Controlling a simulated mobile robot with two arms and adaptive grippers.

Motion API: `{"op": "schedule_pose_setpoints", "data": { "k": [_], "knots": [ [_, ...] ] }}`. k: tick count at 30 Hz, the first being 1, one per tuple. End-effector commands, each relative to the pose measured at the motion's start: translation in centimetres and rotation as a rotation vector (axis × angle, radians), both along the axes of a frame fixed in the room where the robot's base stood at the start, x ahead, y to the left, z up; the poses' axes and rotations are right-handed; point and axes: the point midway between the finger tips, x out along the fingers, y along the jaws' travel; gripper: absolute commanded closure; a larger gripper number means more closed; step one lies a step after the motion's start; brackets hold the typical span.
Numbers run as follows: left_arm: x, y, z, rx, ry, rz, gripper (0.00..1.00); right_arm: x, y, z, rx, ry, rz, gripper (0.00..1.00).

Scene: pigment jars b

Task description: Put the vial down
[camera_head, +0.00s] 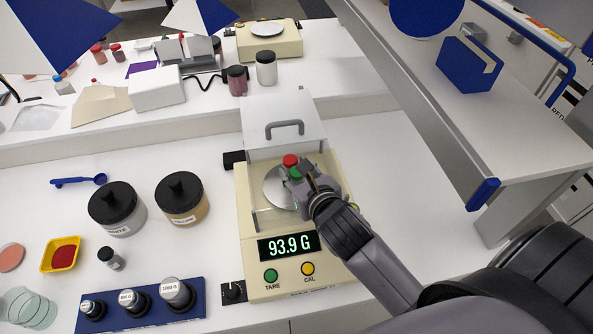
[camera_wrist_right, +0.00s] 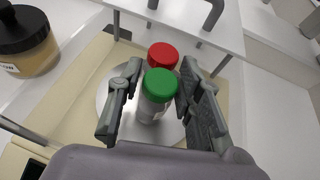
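My right gripper (camera_head: 296,181) is over the round steel pan (camera_head: 272,192) of the balance. In the right wrist view its fingers (camera_wrist_right: 157,98) are open, one on each side of a clear vial with a green cap (camera_wrist_right: 160,84). Narrow gaps show between the fingers and this vial. The vial looks upright on the pan; its base is partly hidden. A vial with a red cap (camera_wrist_right: 162,55) stands just behind it, also over the pan. In the head view the red cap (camera_head: 290,160) shows above the green cap (camera_head: 295,172). My left gripper is out of view.
The balance (camera_head: 253,285) reads 93.9 G; its clear shield with a grey handle (camera_head: 285,129) is behind the pan. Two black-lidded jars (camera_head: 117,208) (camera_head: 182,198), a small vial (camera_head: 111,258) and a blue weight block (camera_head: 190,312) stand left. Bare counter lies between jars and balance.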

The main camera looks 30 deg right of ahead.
Motion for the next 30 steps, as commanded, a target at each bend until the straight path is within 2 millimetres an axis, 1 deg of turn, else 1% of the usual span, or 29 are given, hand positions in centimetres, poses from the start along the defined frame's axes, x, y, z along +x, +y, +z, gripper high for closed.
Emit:
{"op": "schedule_pose_setpoints", "data": {
  "k": [1, 5, 12, 16, 20, 22, 26, 27, 30],
  "knots": [
    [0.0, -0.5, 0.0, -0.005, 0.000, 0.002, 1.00, 0.0, 0.0, 0.0, 0.000, 0.000, 0.000, 0.61],
    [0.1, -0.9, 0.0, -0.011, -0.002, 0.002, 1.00, 0.0, 0.0, 0.0, 0.000, 0.000, 0.000, 0.53],
    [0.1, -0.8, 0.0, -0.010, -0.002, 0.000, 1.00, 0.0, 0.0, 0.0, 0.001, 0.000, 0.000, 0.53],
    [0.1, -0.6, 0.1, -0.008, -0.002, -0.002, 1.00, -0.1, 0.0, 0.4, 0.001, 0.000, 0.000, 0.53],
    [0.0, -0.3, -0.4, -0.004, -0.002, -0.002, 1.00, -1.6, 0.2, 0.7, 0.000, 0.000, 0.001, 0.53],
    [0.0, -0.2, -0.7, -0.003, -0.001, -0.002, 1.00, -2.8, 0.2, 1.2, 0.001, 0.001, 0.001, 0.53],
    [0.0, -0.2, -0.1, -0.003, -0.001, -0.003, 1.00, -5.9, 0.4, 2.8, 0.001, 0.003, 0.002, 0.53],
    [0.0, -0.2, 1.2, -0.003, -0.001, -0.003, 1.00, -6.4, 0.4, 3.4, -0.001, 0.007, -0.002, 0.53],
    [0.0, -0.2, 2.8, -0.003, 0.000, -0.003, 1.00, -7.6, 0.5, 4.0, 0.000, 0.008, -0.002, 0.53]
  ]
}}
